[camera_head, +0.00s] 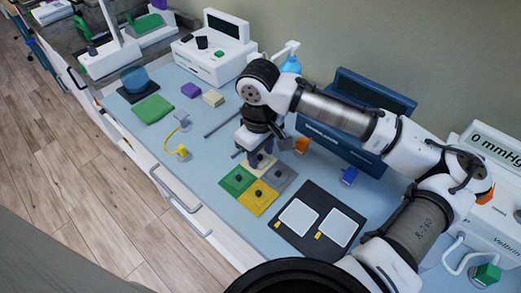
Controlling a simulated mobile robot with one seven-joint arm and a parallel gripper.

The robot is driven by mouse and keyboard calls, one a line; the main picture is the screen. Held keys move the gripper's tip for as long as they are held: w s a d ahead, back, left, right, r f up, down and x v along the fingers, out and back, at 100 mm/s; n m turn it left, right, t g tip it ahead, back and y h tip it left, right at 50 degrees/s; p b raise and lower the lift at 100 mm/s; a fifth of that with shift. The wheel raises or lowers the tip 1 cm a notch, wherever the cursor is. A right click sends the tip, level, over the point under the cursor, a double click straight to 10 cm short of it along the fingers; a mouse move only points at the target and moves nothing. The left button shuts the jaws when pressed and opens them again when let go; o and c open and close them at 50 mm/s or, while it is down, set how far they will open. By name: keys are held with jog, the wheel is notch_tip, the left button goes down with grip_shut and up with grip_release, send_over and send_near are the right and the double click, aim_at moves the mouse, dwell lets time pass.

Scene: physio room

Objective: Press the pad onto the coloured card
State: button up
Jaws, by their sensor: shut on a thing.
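The coloured card (247,188) lies on the blue bench top below my gripper. It shows green, yellow, grey and cream squares, and dark round studs stand on the green, yellow and grey ones. My gripper (258,158) points down over the cream square (268,169) at the card's far corner. It is shut on a small greyish-purple thing, probably the pad, mostly hidden by the fingers. I cannot tell whether that thing touches the card.
A black mat (318,195) with two white rectangles lies right of the card. A blue box-like device (343,141) stands behind. An orange clip (301,146) and a blue clip (348,176) are close by. A green mat (152,109) and yellow-corded item (183,153) lie left.

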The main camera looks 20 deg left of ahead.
jog(key=shift+s+f+p, duration=0.1)
jog(key=shift+s+p, duration=0.1)
jog(key=shift+p, duration=0.6)
jog(key=shift+a, duration=0.2)
jog(key=shift+d+p, duration=0.1)
jog(key=shift+p, duration=0.2)
